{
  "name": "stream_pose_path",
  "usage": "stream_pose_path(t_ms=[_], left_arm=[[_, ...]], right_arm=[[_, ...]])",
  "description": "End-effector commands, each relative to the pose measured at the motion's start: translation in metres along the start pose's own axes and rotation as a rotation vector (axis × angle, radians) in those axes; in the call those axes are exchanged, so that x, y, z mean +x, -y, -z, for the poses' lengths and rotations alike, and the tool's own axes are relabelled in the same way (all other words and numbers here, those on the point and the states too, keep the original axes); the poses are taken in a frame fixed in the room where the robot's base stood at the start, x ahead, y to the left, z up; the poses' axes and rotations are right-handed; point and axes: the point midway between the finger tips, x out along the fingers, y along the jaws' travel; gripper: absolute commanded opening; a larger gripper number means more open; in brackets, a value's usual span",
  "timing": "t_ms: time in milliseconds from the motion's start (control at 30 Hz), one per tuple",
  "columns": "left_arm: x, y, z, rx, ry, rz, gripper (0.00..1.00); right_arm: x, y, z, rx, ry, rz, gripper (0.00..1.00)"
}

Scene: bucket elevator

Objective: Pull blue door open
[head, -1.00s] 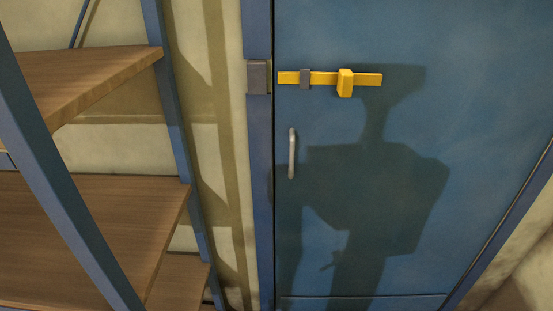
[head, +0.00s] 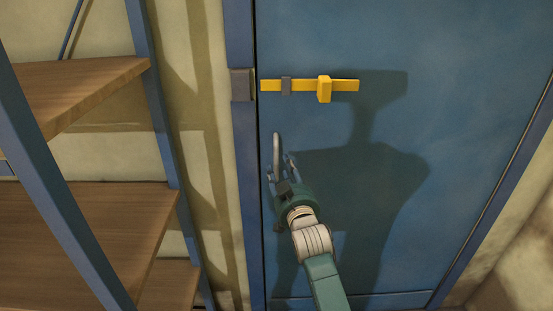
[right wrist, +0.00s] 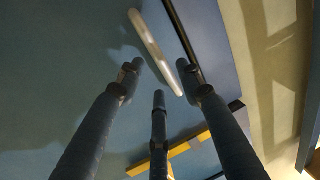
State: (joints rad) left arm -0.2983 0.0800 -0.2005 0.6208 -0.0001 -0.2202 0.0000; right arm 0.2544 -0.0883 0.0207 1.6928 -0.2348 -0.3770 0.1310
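The blue door (head: 450,140) stands shut in its blue frame in the head view. Its upright grey bar handle (head: 277,147) is near the door's left edge. It also shows as a pale bar (right wrist: 155,50) in the right wrist view. My right gripper (head: 281,168) is at the handle's lower part, fingers apart. In the wrist view the handle runs between the spread fingertips (right wrist: 159,73); I cannot tell whether they touch it. A yellow bolt (head: 324,89) lies across the door above; its left end stops short of the grey catch (head: 241,84). My left gripper is not in view.
A shelf unit with wooden boards (head: 80,230) and blue posts stands at the left, close to the door frame. A pale wall (head: 190,120) lies between. Shadows fall on the door.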

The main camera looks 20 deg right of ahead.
Motion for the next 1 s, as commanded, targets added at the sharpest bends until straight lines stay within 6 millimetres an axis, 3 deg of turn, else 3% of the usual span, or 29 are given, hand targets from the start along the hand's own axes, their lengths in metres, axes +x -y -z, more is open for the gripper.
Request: stream_pose_path(t_ms=[100,300,767,933,1000], left_arm=[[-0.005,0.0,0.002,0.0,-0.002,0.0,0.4],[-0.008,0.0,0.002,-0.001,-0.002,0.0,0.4],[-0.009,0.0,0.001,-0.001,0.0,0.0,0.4],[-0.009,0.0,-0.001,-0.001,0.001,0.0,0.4],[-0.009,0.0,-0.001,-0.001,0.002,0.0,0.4]], right_arm=[[0.022,0.0,0.002,-0.001,0.0,0.0,0.37],[0.047,0.0,0.001,-0.002,-0.001,0.0,0.37],[0.057,0.0,0.0,-0.001,0.0,0.0,0.37],[0.057,0.0,0.0,-0.001,0.0,0.0,0.05],[0.057,0.0,0.0,-0.001,0.0,0.0,0.0]])
